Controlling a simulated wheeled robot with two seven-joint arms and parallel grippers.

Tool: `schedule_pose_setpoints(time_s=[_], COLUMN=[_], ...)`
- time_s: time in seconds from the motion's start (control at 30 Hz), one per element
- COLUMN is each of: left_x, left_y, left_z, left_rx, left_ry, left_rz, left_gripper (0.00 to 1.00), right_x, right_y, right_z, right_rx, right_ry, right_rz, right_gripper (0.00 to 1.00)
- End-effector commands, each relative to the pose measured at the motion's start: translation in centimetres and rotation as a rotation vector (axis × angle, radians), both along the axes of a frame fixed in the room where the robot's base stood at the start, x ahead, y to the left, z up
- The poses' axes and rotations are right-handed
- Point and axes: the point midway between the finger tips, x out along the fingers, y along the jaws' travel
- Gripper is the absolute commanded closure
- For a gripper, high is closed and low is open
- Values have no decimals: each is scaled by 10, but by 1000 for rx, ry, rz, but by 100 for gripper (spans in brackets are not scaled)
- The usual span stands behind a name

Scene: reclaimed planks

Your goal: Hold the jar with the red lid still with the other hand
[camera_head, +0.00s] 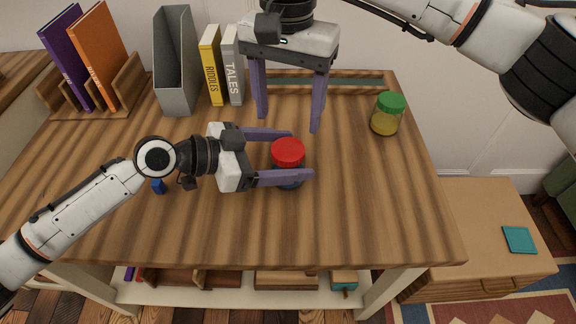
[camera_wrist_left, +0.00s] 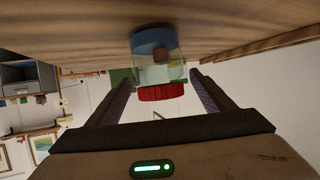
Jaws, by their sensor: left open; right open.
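The jar with the red lid (camera_head: 288,152) stands upright on the wooden table, its lower body dark and partly hidden by a finger. My left gripper (camera_head: 303,154) is open, with one finger on each side of this jar. In the left wrist view the jar (camera_wrist_left: 157,70) shows between the open fingers (camera_wrist_left: 160,85), with its red lid toward me; I cannot tell whether either finger touches it. My right gripper (camera_head: 289,122) is open and empty, pointing down above the table behind the red lid.
A jar with a green lid (camera_head: 387,114) stands at the right of the table. A grey file holder (camera_head: 175,62), a yellow book (camera_head: 211,66), a white book (camera_head: 233,66) and a wooden rack (camera_head: 122,88) with books stand at the back left. A small blue object (camera_head: 158,186) lies near my left arm. The front right is clear.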

Motion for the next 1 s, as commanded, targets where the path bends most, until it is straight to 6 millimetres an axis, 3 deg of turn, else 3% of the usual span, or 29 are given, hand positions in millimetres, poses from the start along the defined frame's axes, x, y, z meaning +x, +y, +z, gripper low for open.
schedule_pose_setpoints(time_s=[0.37, 0.8, 1.0], left_x=[1, 1, 1], left_y=[-4, -4, -4], left_z=[-1, -2, -2], left_rx=[0, 0, 0], left_ry=[-1, 0, 0], left_rz=[0, 0, 0], left_gripper=[27, 100, 100], right_x=[0, 0, 0], right_y=[0, 0, 0], right_z=[0, 0, 0], right_rx=[0, 0, 0], right_ry=[0, 0, -1], right_rz=[0, 14, 214], right_gripper=[35, 35, 35])
